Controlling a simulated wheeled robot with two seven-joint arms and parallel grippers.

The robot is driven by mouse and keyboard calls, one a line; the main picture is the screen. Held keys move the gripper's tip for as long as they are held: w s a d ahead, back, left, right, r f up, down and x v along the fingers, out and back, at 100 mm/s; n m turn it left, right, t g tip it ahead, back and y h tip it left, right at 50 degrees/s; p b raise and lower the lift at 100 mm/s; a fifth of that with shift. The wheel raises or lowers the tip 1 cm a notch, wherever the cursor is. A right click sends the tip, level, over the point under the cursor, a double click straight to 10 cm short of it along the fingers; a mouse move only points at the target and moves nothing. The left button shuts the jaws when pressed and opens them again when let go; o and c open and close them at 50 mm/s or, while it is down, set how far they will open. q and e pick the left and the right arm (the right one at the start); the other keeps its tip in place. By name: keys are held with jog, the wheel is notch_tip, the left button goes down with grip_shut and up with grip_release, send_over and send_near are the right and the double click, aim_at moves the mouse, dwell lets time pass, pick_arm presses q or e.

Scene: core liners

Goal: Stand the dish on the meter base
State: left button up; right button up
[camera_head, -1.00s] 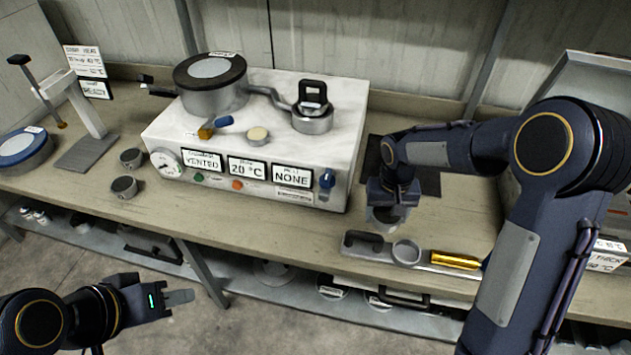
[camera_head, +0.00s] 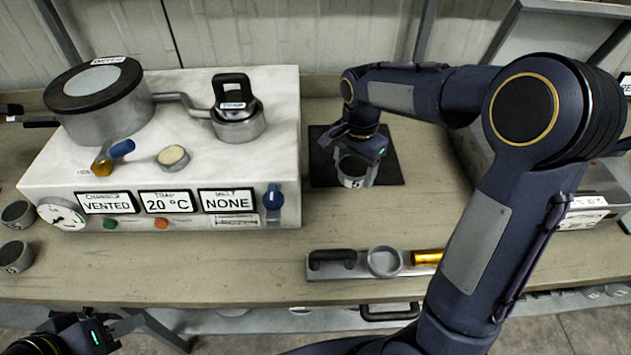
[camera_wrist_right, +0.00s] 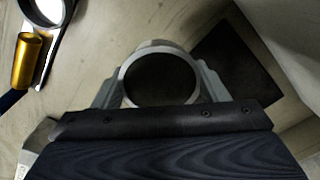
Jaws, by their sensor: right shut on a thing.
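My right gripper (camera_head: 357,166) is shut on a small grey round dish (camera_head: 352,182) marked 5. The dish is upright in the head view, in front of part of the black mat; I cannot tell its exact height. The right wrist view shows the dish (camera_wrist_right: 160,80) as a ring with a dark inside, between the two grey fingers (camera_wrist_right: 158,92). I cannot pick out the meter base for certain in the frames of now. My left gripper (camera_head: 118,324) is low at the bottom left, in front of the bench; its fingers are too unclear to judge.
A white vacuum unit (camera_head: 240,165) with a lidded pot (camera_head: 105,110) stands left. Two small grey cups (camera_head: 17,256) are at the left edge. A grey tray (camera_head: 345,268) with a ring and brass cylinder (camera_head: 427,257) lies at the front edge. The black mat (camera_head: 385,165) looks empty.

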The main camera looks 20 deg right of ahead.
aim_at(349, 204)
notch_tip(349, 204, down, 10)
jog(key=shift+r, duration=0.25)
jog(key=shift+f, duration=0.15)
jog(key=o, duration=1.1)
jog(key=shift+c, duration=0.2)
